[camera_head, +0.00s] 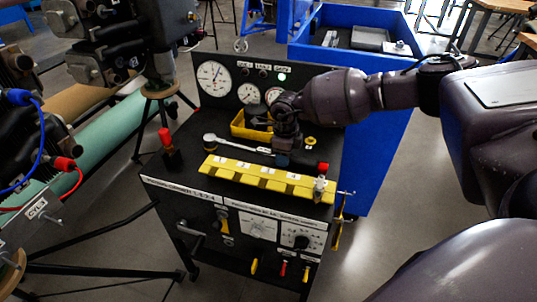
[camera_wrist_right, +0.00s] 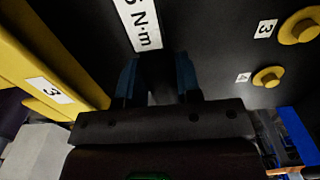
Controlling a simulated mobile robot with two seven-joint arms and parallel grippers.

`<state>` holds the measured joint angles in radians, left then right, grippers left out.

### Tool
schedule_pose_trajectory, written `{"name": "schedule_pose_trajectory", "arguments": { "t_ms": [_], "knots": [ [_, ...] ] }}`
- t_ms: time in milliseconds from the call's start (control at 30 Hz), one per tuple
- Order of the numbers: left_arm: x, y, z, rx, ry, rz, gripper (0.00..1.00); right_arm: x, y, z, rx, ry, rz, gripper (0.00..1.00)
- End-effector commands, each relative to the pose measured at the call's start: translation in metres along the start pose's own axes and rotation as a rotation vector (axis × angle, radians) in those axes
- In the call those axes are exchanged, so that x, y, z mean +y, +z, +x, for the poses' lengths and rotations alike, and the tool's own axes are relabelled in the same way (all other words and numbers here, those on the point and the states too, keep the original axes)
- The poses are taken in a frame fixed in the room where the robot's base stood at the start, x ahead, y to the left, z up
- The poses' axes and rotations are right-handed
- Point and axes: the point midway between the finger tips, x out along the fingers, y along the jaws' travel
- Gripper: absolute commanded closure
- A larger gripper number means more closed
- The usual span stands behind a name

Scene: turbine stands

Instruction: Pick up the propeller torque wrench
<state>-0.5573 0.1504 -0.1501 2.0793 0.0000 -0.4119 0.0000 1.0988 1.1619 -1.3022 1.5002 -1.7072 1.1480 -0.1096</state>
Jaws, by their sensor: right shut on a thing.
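The torque wrench (camera_head: 236,144) lies along the top of the black bench, behind the yellow numbered rack. It has a round silver head at the left, a bright shaft and a red end at the right. My right gripper (camera_head: 283,161) reaches down over its handle and is shut on it; the gripper hides that part of the wrench. In the right wrist view the blue fingers of my right gripper (camera_wrist_right: 159,84) stand on either side of a dark piece, near a white label reading "N·m". Clearance under the wrench cannot be told. My left gripper is not in view.
The yellow numbered rack (camera_head: 265,181) runs along the bench (camera_head: 190,150) front. A yellow bin (camera_head: 246,129) and a gauge panel (camera_head: 232,72) stand behind. A red-capped piece (camera_head: 165,137) is at the left. A blue cabinet (camera_head: 375,150) stands right of the bench.

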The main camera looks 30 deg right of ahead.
Motion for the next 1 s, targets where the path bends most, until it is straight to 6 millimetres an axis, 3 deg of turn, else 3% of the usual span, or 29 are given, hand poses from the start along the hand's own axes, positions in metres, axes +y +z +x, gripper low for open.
{"name": "schedule_pose_trajectory", "arguments": {
  "t_ms": [300,467,667,1000],
  "knots": [
    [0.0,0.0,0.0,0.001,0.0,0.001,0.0,-0.001,0.001,-0.002,-0.003,-0.001,0.0,1.0],
    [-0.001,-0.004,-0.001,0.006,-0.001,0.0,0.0,-0.001,0.002,-0.014,-0.006,-0.004,0.0,1.0],
    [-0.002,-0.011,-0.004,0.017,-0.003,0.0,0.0,-0.001,0.001,-0.05,-0.008,-0.006,0.0,1.0],
    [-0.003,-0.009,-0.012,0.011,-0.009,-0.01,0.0,-0.001,0.001,-0.132,-0.009,-0.006,-0.001,1.0]
  ]
}}
